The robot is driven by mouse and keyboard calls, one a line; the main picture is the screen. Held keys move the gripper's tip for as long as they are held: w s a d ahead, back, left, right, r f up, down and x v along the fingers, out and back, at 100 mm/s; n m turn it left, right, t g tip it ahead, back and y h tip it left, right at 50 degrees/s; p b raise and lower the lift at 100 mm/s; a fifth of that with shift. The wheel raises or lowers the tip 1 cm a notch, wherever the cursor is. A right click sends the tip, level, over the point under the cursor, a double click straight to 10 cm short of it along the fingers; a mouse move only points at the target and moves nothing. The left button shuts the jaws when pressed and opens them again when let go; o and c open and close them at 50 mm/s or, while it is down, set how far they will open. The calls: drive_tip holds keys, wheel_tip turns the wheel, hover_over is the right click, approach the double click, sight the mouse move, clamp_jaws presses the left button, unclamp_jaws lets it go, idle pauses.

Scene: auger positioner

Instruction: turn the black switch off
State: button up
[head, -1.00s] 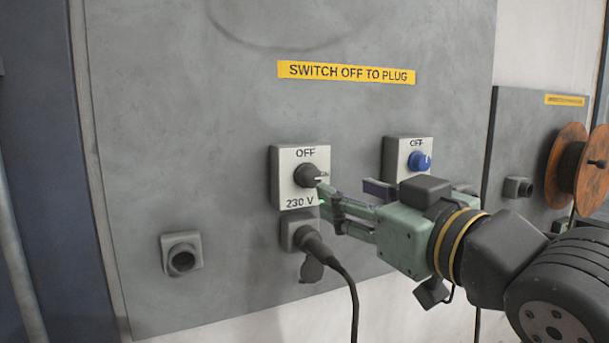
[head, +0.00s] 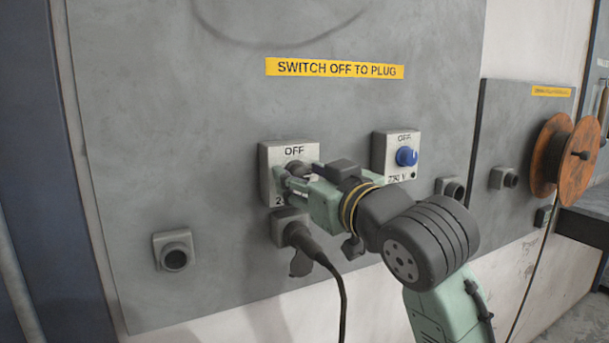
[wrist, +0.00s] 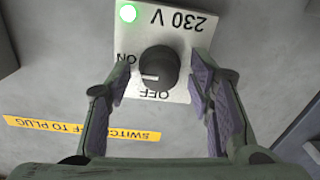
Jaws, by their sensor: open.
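The black switch (wrist: 158,68) is a round knob on a white plate (wrist: 180,25) marked ON, OFF and 230 V. In the wrist view, which shows the plate upside down, its white mark points toward ON, and a green light (wrist: 127,13) is lit on the plate. My gripper (wrist: 160,88) is open, with one purple-padded finger on each side of the knob and a gap on both sides. In the head view my gripper (head: 283,182) is in front of the plate and hides much of the knob.
A black plug with a cable (head: 308,240) sits in the socket just below the plate. A blue switch (head: 406,157) is on the right. An empty socket (head: 174,251) is at lower left. A yellow label (head: 334,68) is above.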

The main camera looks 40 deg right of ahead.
drive_tip(key=shift+c, duration=0.3)
clamp_jaws()
drive_tip(key=shift+n, duration=0.3)
drive_tip(key=n+b, duration=0.2)
drive_tip(key=n, duration=0.2)
drive_tip(key=shift+f, duration=0.1)
drive_tip(key=n+b, duration=0.2)
drive_tip(key=n, duration=0.2)
drive_tip(key=shift+a+n, duration=0.1)
drive_tip(key=shift+n, duration=0.3)
drive_tip(key=n+b, duration=0.1)
drive_tip(key=n, duration=0.3)
drive_tip(key=shift+b, duration=0.4)
drive_tip(key=shift+n+b, duration=0.45)
drive_tip(key=shift+n, duration=1.65)
